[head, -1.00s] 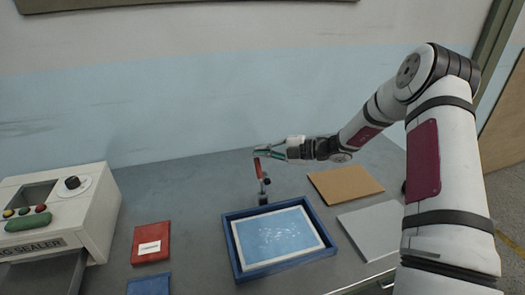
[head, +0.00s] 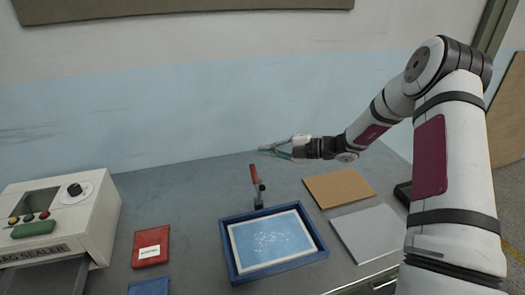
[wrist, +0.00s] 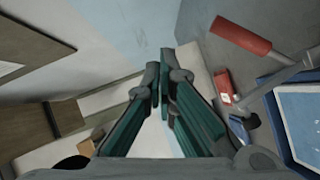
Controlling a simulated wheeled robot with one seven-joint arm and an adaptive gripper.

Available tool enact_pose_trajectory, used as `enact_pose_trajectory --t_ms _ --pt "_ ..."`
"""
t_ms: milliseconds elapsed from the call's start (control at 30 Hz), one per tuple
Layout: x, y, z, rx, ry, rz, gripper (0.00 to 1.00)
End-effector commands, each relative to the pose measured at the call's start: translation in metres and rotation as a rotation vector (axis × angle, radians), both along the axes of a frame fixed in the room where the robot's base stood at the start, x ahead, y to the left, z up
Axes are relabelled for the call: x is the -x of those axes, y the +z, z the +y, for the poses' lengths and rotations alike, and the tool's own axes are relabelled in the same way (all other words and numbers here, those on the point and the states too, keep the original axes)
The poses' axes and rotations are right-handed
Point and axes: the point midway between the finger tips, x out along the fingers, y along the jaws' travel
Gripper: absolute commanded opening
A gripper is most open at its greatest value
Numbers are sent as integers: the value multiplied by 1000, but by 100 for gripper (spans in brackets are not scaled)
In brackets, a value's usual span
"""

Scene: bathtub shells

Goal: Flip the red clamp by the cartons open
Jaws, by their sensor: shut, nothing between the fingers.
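The red clamp (head: 254,174) stands behind the blue tray. Its red handle points up, leaning slightly left, above a dark metal base. In the wrist view the red handle (wrist: 240,36) shows at upper right, with its metal arm running right and down. My gripper (head: 262,149) is just above and right of the handle top, apart from it. In the wrist view my gripper (wrist: 163,75) has its green-padded fingers together at the tips, with nothing between them. The handle lies to the right of the fingers there.
The blue tray (head: 229,253) holds a light blue sheet. A brown board (head: 338,187) and grey board (head: 370,232) lie to its right. A labelled red packet (head: 151,245) and blue packet (head: 148,287) lie left, beside the bag sealer (head: 75,215). The wall is behind.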

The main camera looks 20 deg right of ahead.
Motion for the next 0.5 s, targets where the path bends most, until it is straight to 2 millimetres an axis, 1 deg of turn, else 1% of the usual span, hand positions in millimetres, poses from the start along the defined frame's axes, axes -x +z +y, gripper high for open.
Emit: enact_pose_trajectory --t_ms 33,200,333,500 --pt "1 2 -13 2 -7 0 0" --pt "12 18 -41 3 -4 0 0" --pt "18 27 -57 2 -4 1 0" --pt "23 34 -68 0 -3 3 0"
